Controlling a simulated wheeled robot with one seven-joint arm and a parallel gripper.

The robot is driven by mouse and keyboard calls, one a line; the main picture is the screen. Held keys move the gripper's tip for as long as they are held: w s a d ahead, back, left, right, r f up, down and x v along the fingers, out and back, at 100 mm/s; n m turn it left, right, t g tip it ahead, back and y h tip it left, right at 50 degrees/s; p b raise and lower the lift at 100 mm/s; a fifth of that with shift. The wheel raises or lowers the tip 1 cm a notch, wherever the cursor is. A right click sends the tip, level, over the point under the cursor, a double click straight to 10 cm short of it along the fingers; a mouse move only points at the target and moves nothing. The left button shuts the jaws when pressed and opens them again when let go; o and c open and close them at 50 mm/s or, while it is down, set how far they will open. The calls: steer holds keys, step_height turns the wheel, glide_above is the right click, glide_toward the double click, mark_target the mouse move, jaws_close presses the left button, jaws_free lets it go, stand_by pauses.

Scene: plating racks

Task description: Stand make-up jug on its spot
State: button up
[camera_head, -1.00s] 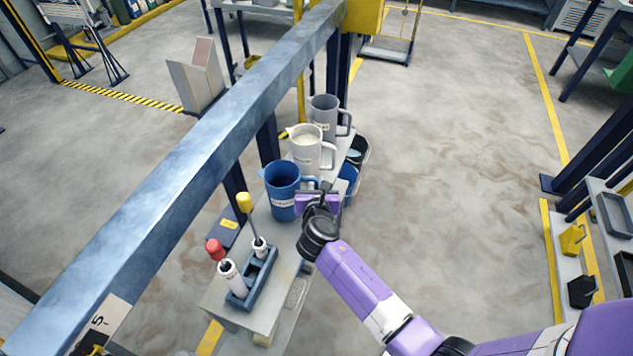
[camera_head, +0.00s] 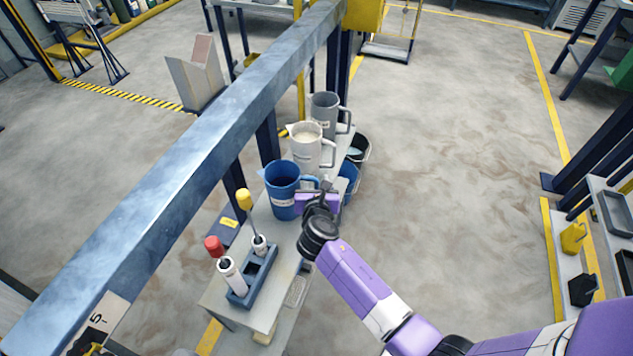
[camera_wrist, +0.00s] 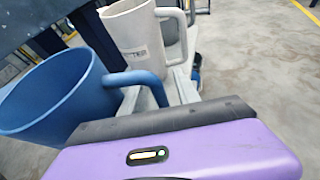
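Three jugs stand in a row on a narrow grey bench (camera_head: 218,292): a blue jug (camera_head: 282,188) nearest, a white jug (camera_head: 304,152) with pale contents in the middle, and a grey jug (camera_head: 323,113) farthest. Each has a small label I cannot read, so I cannot tell which is the make-up jug. My gripper (camera_head: 320,194) is at the handle side of the blue jug. In the wrist view, the blue jug (camera_wrist: 62,92) is close on the left, and its handle runs down behind the gripper body (camera_wrist: 170,145).
A blue holder (camera_head: 255,276) with red- and yellow-topped tools stands on the bench's near end. A long steel beam (camera_head: 190,140) crosses above and left of the jugs. Buckets (camera_head: 349,180) stand beyond the bench's right edge.

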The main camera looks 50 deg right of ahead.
steer(key=shift+s, duration=0.1)
steer(key=s+a+r+m+t+y, duration=0.1)
steer(key=s+a+m+y, duration=0.35)
steer(key=s+a, duration=0.5)
steer(key=s+a+m+t+y, duration=0.25)
steer(key=s+a+m, duration=0.25)
steer(key=s+a, duration=0.5)
steer(key=s+a+r+m+t+y, duration=0.1)
steer(key=s+a+r+m, duration=0.1)
steer(key=s+r+m, duration=0.5)
steer(key=s+a+r+m+t+y, duration=0.1)
steer(key=s+a+r+m+y, duration=0.1)
steer(key=s+r+m, duration=0.5)
step_height(320, 180, up, 4)
steer(key=shift+a+f+m, duration=0.2)
steer(key=shift+a+m, duration=0.5)
steer(key=shift+m, duration=0.55)
